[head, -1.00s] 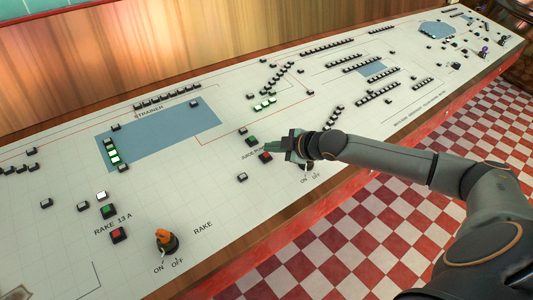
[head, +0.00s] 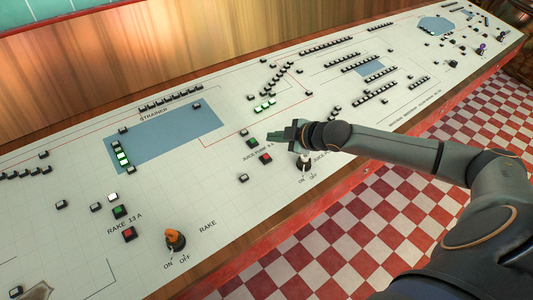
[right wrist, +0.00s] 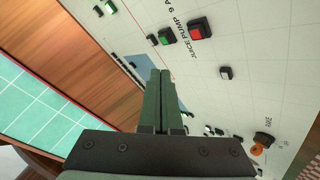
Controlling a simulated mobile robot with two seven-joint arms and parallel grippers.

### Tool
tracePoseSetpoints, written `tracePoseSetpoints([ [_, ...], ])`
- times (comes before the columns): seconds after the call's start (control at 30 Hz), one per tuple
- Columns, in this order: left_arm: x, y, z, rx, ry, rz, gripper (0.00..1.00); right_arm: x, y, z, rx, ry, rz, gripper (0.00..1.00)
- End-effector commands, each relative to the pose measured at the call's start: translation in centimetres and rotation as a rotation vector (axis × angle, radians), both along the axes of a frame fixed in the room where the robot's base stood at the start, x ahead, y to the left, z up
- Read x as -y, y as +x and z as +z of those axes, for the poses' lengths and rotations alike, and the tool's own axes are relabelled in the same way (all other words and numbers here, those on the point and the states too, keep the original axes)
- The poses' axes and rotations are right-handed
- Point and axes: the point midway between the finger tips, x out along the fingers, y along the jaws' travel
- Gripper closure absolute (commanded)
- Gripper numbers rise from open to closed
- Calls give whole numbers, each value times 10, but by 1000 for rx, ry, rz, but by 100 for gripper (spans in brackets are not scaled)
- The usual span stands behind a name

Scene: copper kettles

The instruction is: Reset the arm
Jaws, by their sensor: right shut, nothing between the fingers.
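My right gripper (head: 273,137) is shut and empty. Its dark green fingers lie together above the white control panel (head: 290,207), beside the green button (head: 253,143) and red button (head: 265,158) of the juice pump. In the right wrist view the closed fingers (right wrist: 160,75) point up the picture, with the pump's green button (right wrist: 167,36) and red button (right wrist: 200,27) beyond them. The gripper looks clear of the buttons. An on/off switch (head: 303,163) shows partly just below the gripper. My left gripper is not in view.
An orange-topped rake switch (head: 175,240) stands at the panel's front, with green (head: 120,212) and red (head: 130,234) buttons nearby. A wooden wall (head: 150,65) rises behind the panel. A red-and-white checkered floor (head: 345,240) lies in front.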

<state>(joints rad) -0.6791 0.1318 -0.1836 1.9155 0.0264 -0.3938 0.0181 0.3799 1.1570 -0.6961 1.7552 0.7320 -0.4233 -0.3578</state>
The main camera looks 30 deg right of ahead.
Motion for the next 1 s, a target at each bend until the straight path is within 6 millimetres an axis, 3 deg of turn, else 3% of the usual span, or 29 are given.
tracePoseSetpoints([
  [0.57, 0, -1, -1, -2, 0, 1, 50, 0, 0, -1, -1, 1, 0, 100],
  [0.67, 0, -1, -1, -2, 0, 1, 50, -9, -4, -7, -15, 9, 6, 100],
  [0.77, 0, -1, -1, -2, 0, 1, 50, -39, -18, -26, -64, 37, 23, 100],
  [0.83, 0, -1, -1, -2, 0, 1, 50, -73, -38, -46, -121, 70, 34, 100],
  [0.9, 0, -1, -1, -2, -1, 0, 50, -109, -64, -64, -189, 110, 29, 100],
  [1.0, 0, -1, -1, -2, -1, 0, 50, -149, -103, -80, -279, 167, -16, 100],
])
